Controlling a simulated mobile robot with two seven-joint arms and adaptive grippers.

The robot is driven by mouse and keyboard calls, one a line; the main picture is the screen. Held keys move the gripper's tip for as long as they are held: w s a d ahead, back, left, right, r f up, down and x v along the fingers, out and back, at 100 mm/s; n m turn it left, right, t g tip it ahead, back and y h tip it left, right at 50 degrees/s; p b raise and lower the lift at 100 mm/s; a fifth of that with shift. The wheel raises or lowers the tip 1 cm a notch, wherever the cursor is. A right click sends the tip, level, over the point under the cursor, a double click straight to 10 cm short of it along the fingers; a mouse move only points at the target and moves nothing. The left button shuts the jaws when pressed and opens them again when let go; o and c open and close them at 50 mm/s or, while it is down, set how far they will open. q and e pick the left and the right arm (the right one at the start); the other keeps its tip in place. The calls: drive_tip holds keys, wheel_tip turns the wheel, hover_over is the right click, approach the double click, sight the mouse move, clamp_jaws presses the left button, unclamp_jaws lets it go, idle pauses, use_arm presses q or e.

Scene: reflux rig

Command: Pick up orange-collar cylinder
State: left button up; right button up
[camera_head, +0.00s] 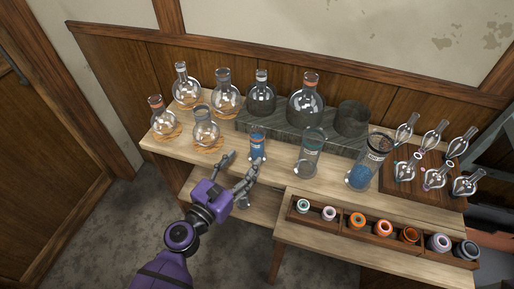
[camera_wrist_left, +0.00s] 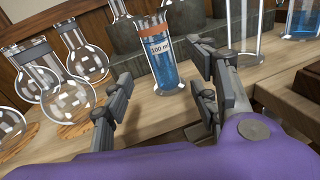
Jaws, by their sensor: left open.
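The orange-collar cylinder (camera_head: 258,148) is a small upright glass cylinder with blue liquid, standing on the wooden table near its front edge. In the left wrist view the cylinder (camera_wrist_left: 164,66) shows an orange collar and a "100 ml" label. My left gripper (camera_head: 241,162) is open and empty, just in front of the cylinder and slightly left of it. In the left wrist view the cylinder stands beyond the two spread fingers (camera_wrist_left: 164,82), seen between them. No contact shows. My right gripper is not in view.
Several round flasks (camera_head: 206,128) stand on the left on cork rings. A taller cylinder (camera_head: 309,158) stands right of the target, then a wide one (camera_head: 370,164) with blue liquid. A grey raised shelf (camera_head: 283,130) lies behind. A compartment rack (camera_head: 345,226) sits at front right.

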sight(254, 148)
use_arm(q)
drive_tip(key=shift+n, duration=0.4)
drive_tip(key=x, duration=0.4)
drive_tip(key=r+x, duration=0.1)
drive_tip(key=x, duration=0.2)
drive_tip(key=shift+d+p, duration=0.15)
drive_tip(key=shift+p, duration=0.2)
drive_tip(key=shift+w+d+f, duration=0.15)
drive_tip(key=shift+w+d, duration=0.1)
drive_tip(key=shift+w, duration=0.3)
clamp_jaws()
drive_tip(key=shift+r, duration=0.2)
